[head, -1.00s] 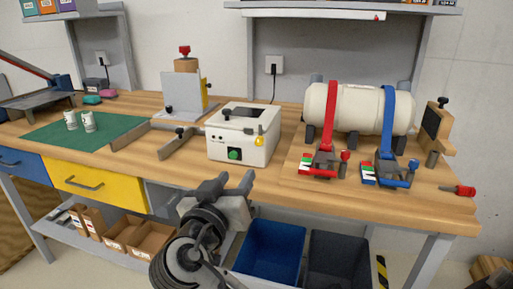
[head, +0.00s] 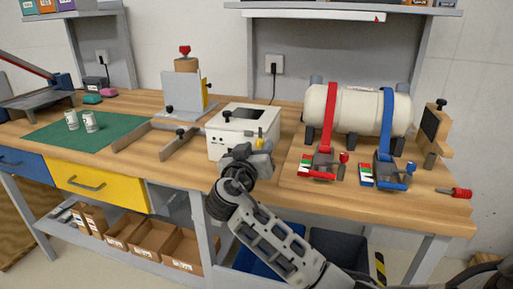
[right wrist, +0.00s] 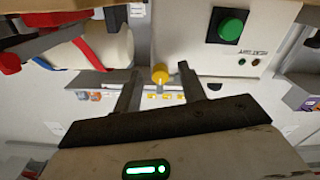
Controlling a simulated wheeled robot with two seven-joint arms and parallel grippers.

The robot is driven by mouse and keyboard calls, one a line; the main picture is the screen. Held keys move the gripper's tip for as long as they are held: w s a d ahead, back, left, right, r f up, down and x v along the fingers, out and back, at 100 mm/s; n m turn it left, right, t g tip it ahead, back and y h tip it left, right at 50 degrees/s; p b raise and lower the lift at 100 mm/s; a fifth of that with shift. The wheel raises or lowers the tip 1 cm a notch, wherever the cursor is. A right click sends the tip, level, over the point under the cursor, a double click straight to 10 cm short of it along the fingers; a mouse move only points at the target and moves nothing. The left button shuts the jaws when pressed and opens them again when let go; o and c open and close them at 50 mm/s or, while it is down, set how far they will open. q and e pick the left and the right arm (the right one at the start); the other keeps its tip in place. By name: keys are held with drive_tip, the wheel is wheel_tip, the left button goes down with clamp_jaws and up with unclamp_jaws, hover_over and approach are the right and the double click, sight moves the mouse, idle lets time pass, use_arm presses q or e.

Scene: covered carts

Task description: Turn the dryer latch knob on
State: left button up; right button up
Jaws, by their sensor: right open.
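The dryer (head: 228,137) is a white box on the wooden workbench, and its front is partly hidden by my right gripper (head: 254,150). Its yellow latch knob (head: 261,142) shows just above the gripper. In the right wrist view, the yellow latch knob (right wrist: 160,74) sits between the tips of my open right fingers, with a gap on each side. I cannot tell whether the fingers reach past it. A green button (right wrist: 231,25) is on the dryer's face nearby. My left gripper is not in view.
A cream tank (head: 357,109) with red and blue straps stands right of the dryer. A metal fixture (head: 181,92) stands behind left, and a green mat (head: 85,138) with two white cans lies farther left. A red-handled tool (head: 461,193) lies at the bench's right end.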

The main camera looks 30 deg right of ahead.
clamp_jaws()
